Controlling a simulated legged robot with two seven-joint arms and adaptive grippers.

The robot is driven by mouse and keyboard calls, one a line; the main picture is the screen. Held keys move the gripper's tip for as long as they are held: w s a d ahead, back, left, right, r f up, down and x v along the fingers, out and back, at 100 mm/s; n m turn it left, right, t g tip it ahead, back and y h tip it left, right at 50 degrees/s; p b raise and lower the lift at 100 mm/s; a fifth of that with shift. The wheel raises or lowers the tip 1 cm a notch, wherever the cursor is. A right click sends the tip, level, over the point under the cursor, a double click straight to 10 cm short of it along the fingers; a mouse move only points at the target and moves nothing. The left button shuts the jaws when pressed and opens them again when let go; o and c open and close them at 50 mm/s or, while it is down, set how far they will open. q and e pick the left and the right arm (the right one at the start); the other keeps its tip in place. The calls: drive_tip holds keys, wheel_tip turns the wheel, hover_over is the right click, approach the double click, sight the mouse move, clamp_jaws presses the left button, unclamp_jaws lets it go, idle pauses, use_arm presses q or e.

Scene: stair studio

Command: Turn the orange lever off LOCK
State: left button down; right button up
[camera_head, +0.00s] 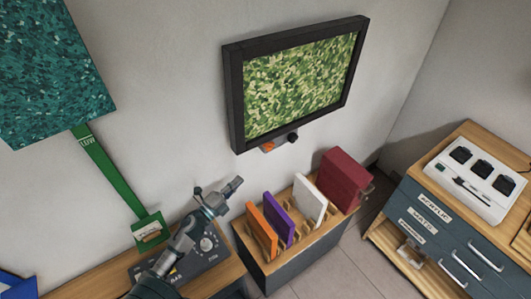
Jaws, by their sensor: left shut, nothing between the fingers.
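A small orange piece (268,147), which looks like the orange lever, sits on the wall just under the bottom edge of the black-framed picture (233,95). A dark round knob (292,137) is just to its right. No LOCK marking can be read at this size. My left gripper (234,185) reaches up from the lower left. It is shut and empty, below and left of the orange piece and apart from it. My right gripper is not in view.
Below the picture, a rack (262,268) holds upright orange, purple, white and dark red panels. A dark control box (208,262) with a dial sits under my left arm. A green strip (108,180) hangs at left. A drawer cabinet (445,235) stands at right.

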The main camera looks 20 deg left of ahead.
use_arm(q)
drive_tip(key=p, duration=0.3)
approach(270, 146)
drive_tip(key=f+x, duration=0.1)
drive_tip(key=x, duration=0.5)
drive_tip(key=shift+s+a+f, duration=0.1)
drive_tip(key=shift+a+f, duration=0.05)
drive_tip(key=shift+a, duration=0.1)
drive_tip(key=shift+a, duration=0.1)
